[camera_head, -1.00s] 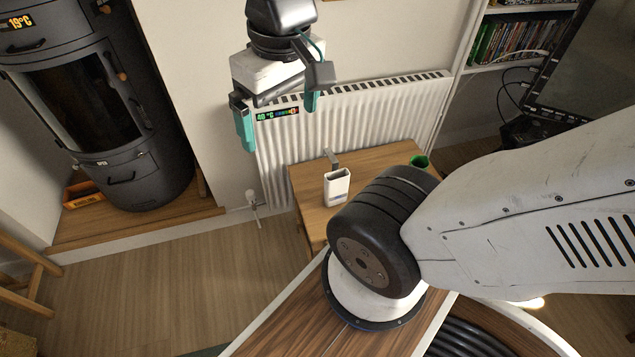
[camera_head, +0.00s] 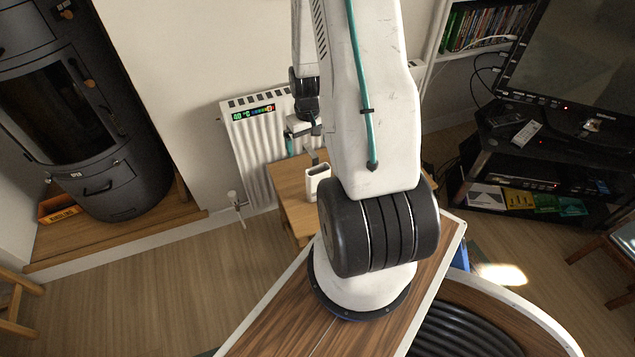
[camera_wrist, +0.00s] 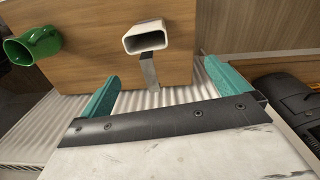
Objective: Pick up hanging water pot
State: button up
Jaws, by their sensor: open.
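The hanging water pot (camera_head: 317,183) is a white, open-topped box with a grey metal hanger strip. It stands on a small wooden table (camera_head: 287,187) in front of the radiator. In the wrist view the pot (camera_wrist: 147,36) is at the top centre, its hanger pointing down the picture towards the gap between my fingers. My gripper (camera_wrist: 170,90) is open and empty, its two teal fingertips apart on either side of the hanger's line, not closed on it. In the head view my gripper (camera_head: 303,140) is by the radiator, just above the pot, partly hidden by my arm.
A white radiator (camera_head: 250,150) stands against the wall behind the table. A green mug (camera_wrist: 33,46) is on the table beside the pot. A black stove (camera_head: 85,120) is at the left, and a television (camera_head: 580,70) on a black stand is at the right.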

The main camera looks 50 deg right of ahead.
send_over(318, 171)
jog(key=s+a, duration=0.1)
notch_tip(318, 171, down, 8)
jog(key=shift+m, duration=0.3)
notch_tip(318, 171, down, 6)
jog(key=shift+w+a+r, duration=0.1)
jog(key=shift+a+r, duration=0.05)
jog(key=shift+r, duration=0.1)
jog(key=c, duration=1)
